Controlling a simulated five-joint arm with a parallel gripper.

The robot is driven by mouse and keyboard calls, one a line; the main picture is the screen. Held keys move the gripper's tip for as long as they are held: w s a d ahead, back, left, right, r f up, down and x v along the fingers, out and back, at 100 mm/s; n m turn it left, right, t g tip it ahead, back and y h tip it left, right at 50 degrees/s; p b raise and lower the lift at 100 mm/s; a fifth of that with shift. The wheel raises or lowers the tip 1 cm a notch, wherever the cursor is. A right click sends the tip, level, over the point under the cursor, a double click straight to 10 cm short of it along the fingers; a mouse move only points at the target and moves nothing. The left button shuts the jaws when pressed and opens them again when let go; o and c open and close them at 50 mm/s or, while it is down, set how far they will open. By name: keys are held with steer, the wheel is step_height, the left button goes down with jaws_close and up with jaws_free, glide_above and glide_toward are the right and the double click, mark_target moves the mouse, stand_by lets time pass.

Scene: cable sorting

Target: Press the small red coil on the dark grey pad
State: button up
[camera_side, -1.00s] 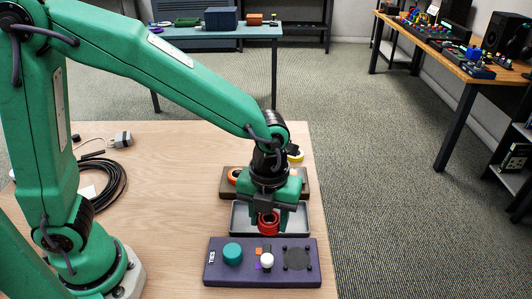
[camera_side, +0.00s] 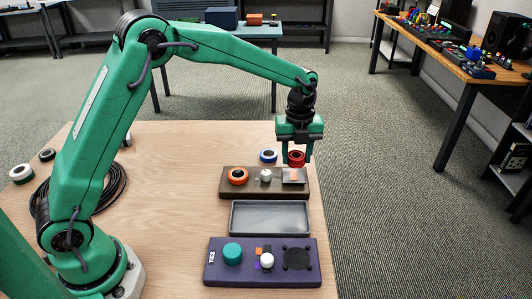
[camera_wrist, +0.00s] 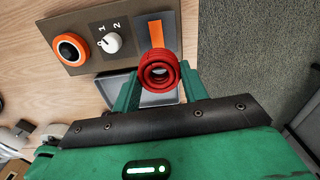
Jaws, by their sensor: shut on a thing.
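The small red coil (camera_side: 296,158) is held between the fingers of my gripper (camera_side: 298,162), which is shut on it. In the wrist view the red coil (camera_wrist: 160,71) sits at the tips of my gripper (camera_wrist: 160,85). Coil and gripper are over the right end of the brown panel. There a dark grey square pad (camera_side: 288,181) with an orange stripe lies, partly hidden by the coil and fingers. The pad (camera_wrist: 172,24) also shows in the wrist view. The coil appears above the pad; whether they touch is unclear.
The brown panel (camera_side: 250,189) also carries an orange ring (camera_side: 238,176) and a white knob (camera_side: 266,175). An empty grey tray (camera_side: 270,231) is in front, then a purple panel (camera_side: 223,276) with a teal button (camera_side: 232,252).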

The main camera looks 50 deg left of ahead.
mark_target(295, 161)
steer(key=shift+w+a+f, duration=0.15)
steer(key=shift+w+a, duration=0.65)
steer(key=shift+f, duration=0.15)
steer(key=shift+f, duration=1.8)
steer(key=shift+o, duration=1.2)
steer(key=shift+c, duration=0.9)
